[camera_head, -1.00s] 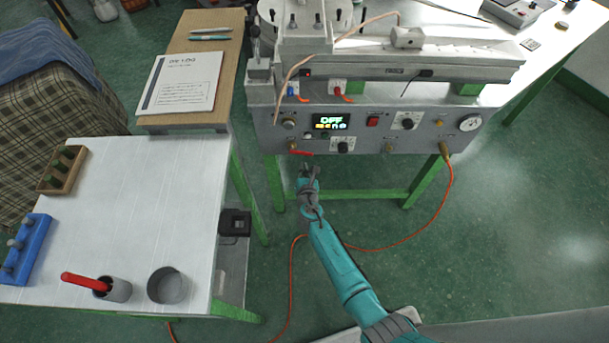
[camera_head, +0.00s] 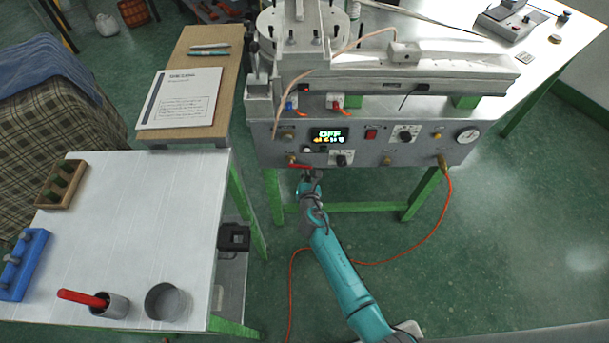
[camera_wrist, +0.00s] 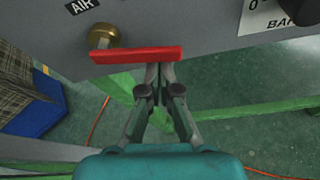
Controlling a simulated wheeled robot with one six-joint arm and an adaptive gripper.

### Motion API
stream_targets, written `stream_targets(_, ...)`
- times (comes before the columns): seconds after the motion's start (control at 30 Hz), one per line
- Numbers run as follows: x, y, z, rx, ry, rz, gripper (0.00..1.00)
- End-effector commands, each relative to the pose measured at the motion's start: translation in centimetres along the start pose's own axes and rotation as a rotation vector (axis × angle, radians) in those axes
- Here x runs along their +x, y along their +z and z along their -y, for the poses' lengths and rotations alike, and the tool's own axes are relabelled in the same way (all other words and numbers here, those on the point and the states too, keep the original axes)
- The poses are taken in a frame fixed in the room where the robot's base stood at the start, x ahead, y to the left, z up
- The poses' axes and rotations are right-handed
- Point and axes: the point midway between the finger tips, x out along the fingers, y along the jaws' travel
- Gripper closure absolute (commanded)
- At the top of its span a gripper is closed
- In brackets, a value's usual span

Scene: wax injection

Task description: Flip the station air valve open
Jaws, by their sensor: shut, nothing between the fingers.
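The station air valve has a red lever handle (camera_wrist: 136,55) on a brass stem (camera_wrist: 103,36), below a black AIR label (camera_wrist: 80,5) in the wrist view. The lever lies about level, pointing right from the stem. It also shows low on the left of the grey panel in the head view, as a small red lever (camera_head: 300,166). My gripper (camera_wrist: 160,70) is shut and empty. Its fingertips are at the lower edge of the lever, right of its middle; I cannot tell whether they touch it. In the head view my gripper (camera_head: 311,176) is just below the lever.
The panel (camera_head: 375,150) carries a display reading OFF (camera_head: 328,136), a red switch (camera_head: 371,135), knobs and a gauge (camera_head: 467,136). An orange hose (camera_head: 440,220) hangs from its right fitting. A white side table (camera_head: 130,240) stands left. Open floor lies below the panel.

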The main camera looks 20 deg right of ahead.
Motion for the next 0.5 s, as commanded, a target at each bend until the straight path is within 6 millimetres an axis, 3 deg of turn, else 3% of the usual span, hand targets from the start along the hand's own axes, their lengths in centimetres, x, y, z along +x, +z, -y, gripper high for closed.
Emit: stream_targets(0.5, -0.4, 1.3, -0.2, -0.094, -0.033, 0.001, 1.00)
